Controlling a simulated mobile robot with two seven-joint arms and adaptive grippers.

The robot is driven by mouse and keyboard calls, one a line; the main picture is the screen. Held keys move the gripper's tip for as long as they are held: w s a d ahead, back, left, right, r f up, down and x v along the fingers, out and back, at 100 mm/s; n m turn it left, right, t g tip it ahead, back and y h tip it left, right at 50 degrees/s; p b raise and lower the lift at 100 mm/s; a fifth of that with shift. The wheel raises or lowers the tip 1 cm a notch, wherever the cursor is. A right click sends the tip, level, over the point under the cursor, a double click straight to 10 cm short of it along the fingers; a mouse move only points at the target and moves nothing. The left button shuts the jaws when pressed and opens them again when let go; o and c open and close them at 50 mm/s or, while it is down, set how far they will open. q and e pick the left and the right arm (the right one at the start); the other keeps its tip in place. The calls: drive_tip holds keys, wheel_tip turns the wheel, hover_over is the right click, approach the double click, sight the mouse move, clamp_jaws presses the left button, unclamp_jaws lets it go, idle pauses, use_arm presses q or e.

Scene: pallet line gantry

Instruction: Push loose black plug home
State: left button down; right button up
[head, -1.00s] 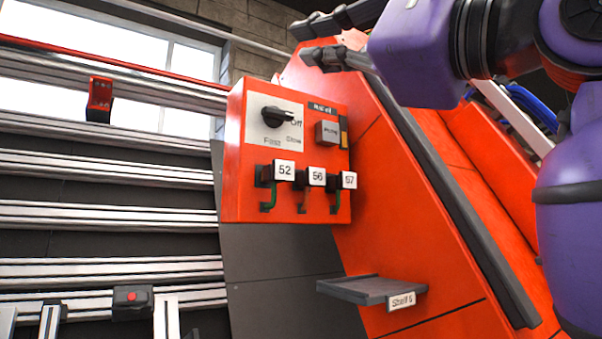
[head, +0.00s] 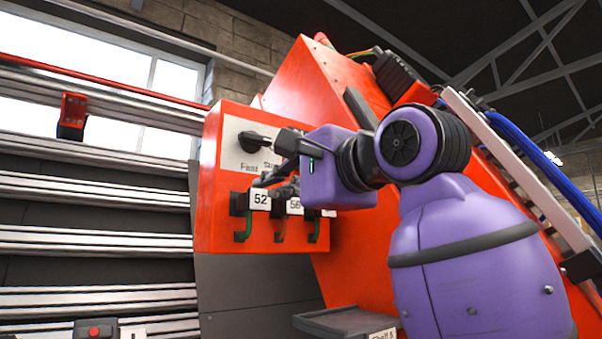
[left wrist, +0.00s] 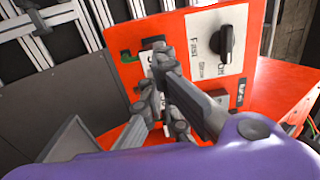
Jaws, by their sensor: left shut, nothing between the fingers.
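The plug tagged 52 (head: 238,204) is at the left of the row. The tag 56 (head: 294,207) shows beside it, and the third is mostly covered by my arm. I cannot tell which plug is loose. My left gripper (head: 266,182) is shut and empty, its tips just above the tags 52 and 56. In the left wrist view the gripper (left wrist: 153,80) covers most of the plug row; contact cannot be told. My right gripper is not in view.
A black rotary knob (head: 252,141) sits above the plugs, close to my gripper; it also shows in the left wrist view (left wrist: 222,41). A grey shelf (head: 345,321) juts out below the box. Metal rails (head: 95,188) line the left side.

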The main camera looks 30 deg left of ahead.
sight(261, 194)
use_arm(q)
drive_tip(key=x, duration=0.3)
drive_tip(key=shift+a+p, duration=0.1)
drive_tip(key=shift+p, duration=0.2)
drive_tip(key=shift+w+a, duration=0.1)
drive_tip(key=shift+w, duration=0.05)
drive_tip(key=shift+x, duration=1.45)
